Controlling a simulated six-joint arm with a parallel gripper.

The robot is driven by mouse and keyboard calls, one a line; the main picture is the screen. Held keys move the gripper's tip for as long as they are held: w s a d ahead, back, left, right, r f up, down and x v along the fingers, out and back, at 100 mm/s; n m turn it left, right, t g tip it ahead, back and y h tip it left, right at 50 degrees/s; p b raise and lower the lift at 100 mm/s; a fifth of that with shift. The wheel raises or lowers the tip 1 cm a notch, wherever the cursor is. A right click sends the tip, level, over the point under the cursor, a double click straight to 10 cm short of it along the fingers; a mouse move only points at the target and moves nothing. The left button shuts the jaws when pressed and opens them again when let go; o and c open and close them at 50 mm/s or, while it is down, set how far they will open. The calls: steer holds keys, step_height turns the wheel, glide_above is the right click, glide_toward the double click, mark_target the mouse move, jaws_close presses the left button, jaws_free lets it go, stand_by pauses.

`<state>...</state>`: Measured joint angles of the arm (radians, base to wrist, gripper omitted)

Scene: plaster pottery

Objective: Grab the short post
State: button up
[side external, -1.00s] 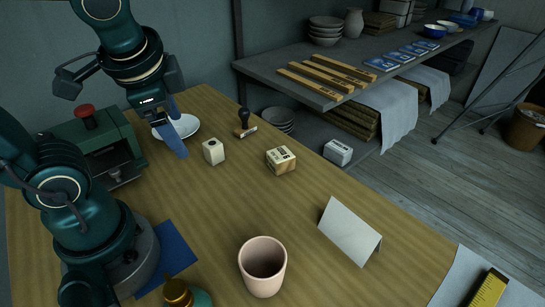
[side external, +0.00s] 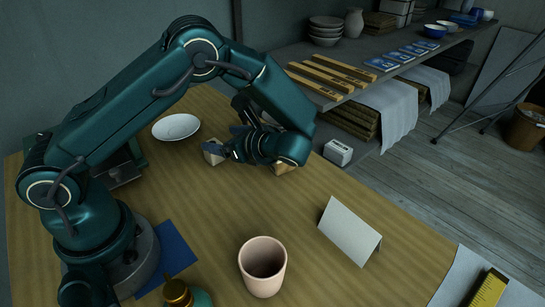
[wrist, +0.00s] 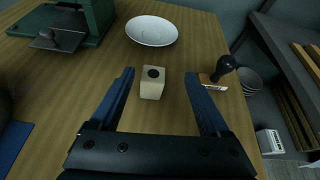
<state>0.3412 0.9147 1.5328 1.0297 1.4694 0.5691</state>
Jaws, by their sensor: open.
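The short post is a small cream block with a dark round spot on top. In the wrist view the post (wrist: 151,88) stands upright on the wooden table, centred between the two blue fingers of my gripper (wrist: 159,74). The fingers are open, with clear space on both sides of it. In the side view the post (side external: 211,156) shows at the left end of my gripper (side external: 228,147), which partly covers it. I cannot tell there whether they touch.
A white plate (wrist: 152,31) lies beyond the post. A black-handled stamp (wrist: 224,68) is close to the right finger. A pink cup (side external: 262,268) and a folded white card (side external: 348,232) stand nearer the front.

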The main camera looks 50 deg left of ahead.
steer(key=shift+s+d+f+m, duration=0.1)
steer(key=shift+s+f+m, duration=0.1)
steer(key=shift+f, duration=0.25)
steer(key=shift+s+d+f+m, duration=0.1)
steer(key=shift+s+f+m, duration=0.1)
steer(key=shift+f, duration=0.25)
steer(key=shift+a+f, duration=0.15)
steer(key=shift+a, duration=0.05)
steer(key=shift+x, duration=2.25)
jaws_close()
